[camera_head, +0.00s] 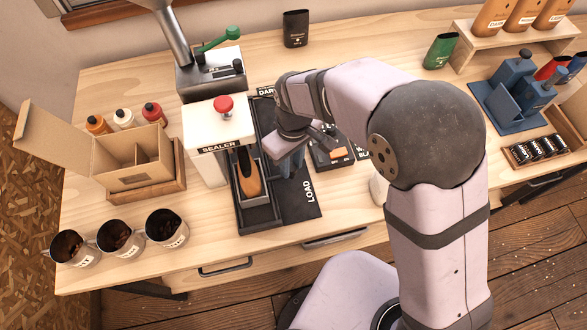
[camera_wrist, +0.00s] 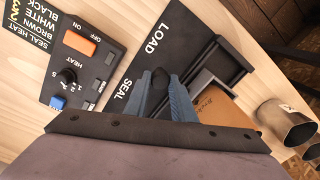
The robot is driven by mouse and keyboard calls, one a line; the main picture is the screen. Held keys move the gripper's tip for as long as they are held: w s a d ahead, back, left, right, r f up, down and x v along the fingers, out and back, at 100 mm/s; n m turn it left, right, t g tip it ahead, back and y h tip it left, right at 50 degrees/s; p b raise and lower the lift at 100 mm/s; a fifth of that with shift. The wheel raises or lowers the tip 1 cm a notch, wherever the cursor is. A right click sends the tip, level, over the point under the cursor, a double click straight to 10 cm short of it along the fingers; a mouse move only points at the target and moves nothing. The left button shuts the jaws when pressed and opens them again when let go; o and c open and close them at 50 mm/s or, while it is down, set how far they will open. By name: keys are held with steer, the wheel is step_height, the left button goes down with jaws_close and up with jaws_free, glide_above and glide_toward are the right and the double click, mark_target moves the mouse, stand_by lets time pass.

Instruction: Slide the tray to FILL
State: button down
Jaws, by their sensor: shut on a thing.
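The black tray (camera_head: 262,218) sits on a dark track plate, just right of and in front of the white sealer (camera_head: 216,125). A brown bag (camera_head: 247,178) lies in the tray; its lower part also shows in the wrist view (camera_wrist: 222,112). My gripper (camera_wrist: 163,84) has its blue-grey fingers closed around a small black knob (camera_wrist: 160,76) at the tray's side. The knob is beside the printed SEAL mark, with LOAD (camera_head: 308,191) further toward the table's front. In the head view the fingers are partly hidden by my wrist. I see no FILL mark.
A control panel (camera_wrist: 82,58) with an orange switch stands right of the track. Three metal cups of beans (camera_head: 118,238) stand at the front left. An open cardboard box (camera_head: 130,160) is left of the sealer. A grinder (camera_head: 212,75) stands behind.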

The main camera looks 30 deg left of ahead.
steer(key=shift+w+a, duration=0.1)
steer(key=shift+a, duration=0.05)
steer(key=c, duration=1.5)
jaws_free()
steer(key=shift+r, duration=0.15)
steer(key=shift+w+r+b, duration=0.15)
steer(key=shift+r+b, duration=0.85)
steer(key=shift+r, duration=2.6)
